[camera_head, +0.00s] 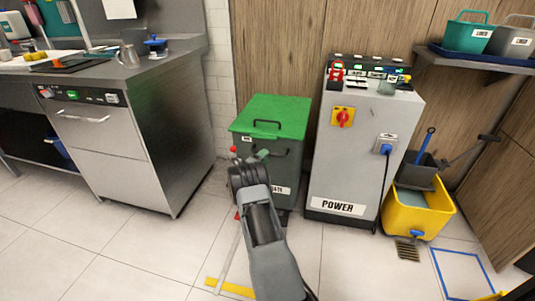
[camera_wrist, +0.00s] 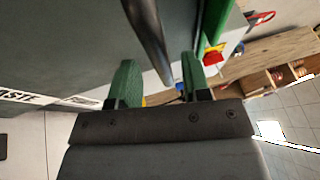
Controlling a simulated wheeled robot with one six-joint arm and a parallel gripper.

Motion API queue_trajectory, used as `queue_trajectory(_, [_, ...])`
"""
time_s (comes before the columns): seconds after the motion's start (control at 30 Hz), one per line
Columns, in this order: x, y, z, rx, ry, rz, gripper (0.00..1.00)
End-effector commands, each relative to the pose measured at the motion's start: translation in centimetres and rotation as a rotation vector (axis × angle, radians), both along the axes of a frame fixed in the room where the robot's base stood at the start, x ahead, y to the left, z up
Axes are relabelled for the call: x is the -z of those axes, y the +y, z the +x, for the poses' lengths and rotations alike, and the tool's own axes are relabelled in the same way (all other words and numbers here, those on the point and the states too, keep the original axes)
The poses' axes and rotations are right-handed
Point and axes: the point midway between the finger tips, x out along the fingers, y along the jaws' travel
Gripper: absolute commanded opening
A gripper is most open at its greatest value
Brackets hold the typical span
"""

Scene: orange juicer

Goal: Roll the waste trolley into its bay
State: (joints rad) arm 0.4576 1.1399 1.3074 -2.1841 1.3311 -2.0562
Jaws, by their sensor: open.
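The waste trolley (camera_head: 272,108) is a dark grey-green bin with a bright green lid and a black lid handle. It stands against the wood wall, between the steel counter unit and the power cabinet. A dark bar handle crosses its front. My gripper (camera_head: 254,157) is at this front handle, and my arm hides part of the trolley's front and base. In the wrist view, the green fingers of my gripper (camera_wrist: 160,78) are apart, with the dark bar handle (camera_wrist: 148,30) reaching between them. Contact cannot be told. The trolley's white label partly shows.
The grey power cabinet (camera_head: 352,155) stands close at the trolley's right. A yellow mop bucket (camera_head: 415,215) is beyond it, near a blue floor outline (camera_head: 436,262). The steel counter unit (camera_head: 140,150) is at left. A yellow floor strip (camera_head: 228,287) lies in front; the left-front floor is clear.

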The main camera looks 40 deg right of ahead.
Motion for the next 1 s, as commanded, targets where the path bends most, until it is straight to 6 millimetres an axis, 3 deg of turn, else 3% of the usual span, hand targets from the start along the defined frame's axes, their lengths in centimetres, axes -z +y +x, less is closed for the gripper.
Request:
queue_trajectory(0.2, [0.5, 4.6, -0.7, -0.004, 0.003, 0.001, 0.44])
queue_trajectory(0.5, [1.5, 9.1, -1.5, -0.002, 0.0, 0.0, 0.44])
queue_trajectory(0.7, [1.7, 10.3, -1.8, 0.0, 0.0, -0.001, 0.44])
queue_trajectory(1.0, [1.9, 10.5, -1.8, 0.0, 0.0, -0.001, 0.44])
